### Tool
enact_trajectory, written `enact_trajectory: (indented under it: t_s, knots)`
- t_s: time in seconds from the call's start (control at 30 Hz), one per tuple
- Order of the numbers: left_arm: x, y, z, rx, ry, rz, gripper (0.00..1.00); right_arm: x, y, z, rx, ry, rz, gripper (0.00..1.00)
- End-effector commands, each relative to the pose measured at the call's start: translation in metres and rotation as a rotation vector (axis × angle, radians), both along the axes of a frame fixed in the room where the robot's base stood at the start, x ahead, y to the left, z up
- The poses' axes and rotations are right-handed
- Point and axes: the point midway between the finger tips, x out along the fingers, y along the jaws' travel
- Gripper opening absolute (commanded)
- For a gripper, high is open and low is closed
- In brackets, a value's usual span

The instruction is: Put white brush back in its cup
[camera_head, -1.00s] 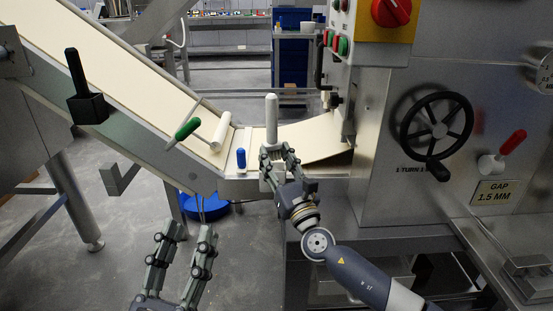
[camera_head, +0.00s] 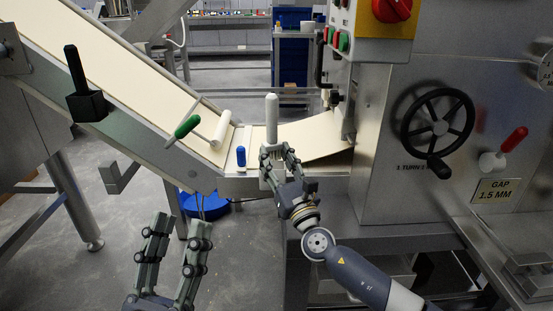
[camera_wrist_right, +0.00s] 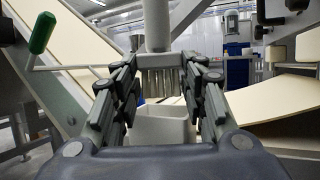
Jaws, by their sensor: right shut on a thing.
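The white brush (camera_head: 271,115) stands upright in the head view, handle up. Its bristles show in the right wrist view (camera_wrist_right: 158,80). My right gripper (camera_head: 276,151) is shut on the brush low down, with a finger on each side. The white cup (camera_wrist_right: 160,128) shows in the wrist view between the fingers, below the bristles in the picture. I cannot tell whether the bristle tips are inside the cup or just behind or above it. In the head view the cup is mostly hidden by the gripper. My left gripper (camera_head: 177,228) is open and empty, low in front.
A small blue-handled object (camera_head: 241,157) stands just left of the brush. A blue basin (camera_head: 205,206) is on the floor below.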

Motion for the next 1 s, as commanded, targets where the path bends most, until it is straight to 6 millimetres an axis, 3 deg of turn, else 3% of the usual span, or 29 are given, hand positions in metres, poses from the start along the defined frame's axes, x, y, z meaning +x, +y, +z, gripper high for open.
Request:
enact_trajectory:
  t_s: [0.5, 0.53, 0.6, 1.0]
  knots:
    - [-0.0099, 0.0003, 0.0098, -0.022, -0.068, -0.006, 0.4, 0.0, 0.0001, -0.0021, 0.0, -0.001, 0.0, 0.1]
    - [-0.0099, 0.0003, 0.0097, -0.021, -0.067, -0.006, 0.4, 0.0, 0.0001, -0.0026, 0.0, 0.0, 0.0, 0.41]
    - [-0.0096, 0.0003, 0.0094, -0.021, -0.066, -0.006, 0.4, 0.0, 0.0001, -0.0026, 0.0, 0.0, 0.0, 0.57]
    - [-0.0086, 0.0002, 0.0086, -0.019, -0.058, -0.006, 0.4, 0.0, 0.0, -0.0018, 0.0, 0.0, 0.0, 0.59]
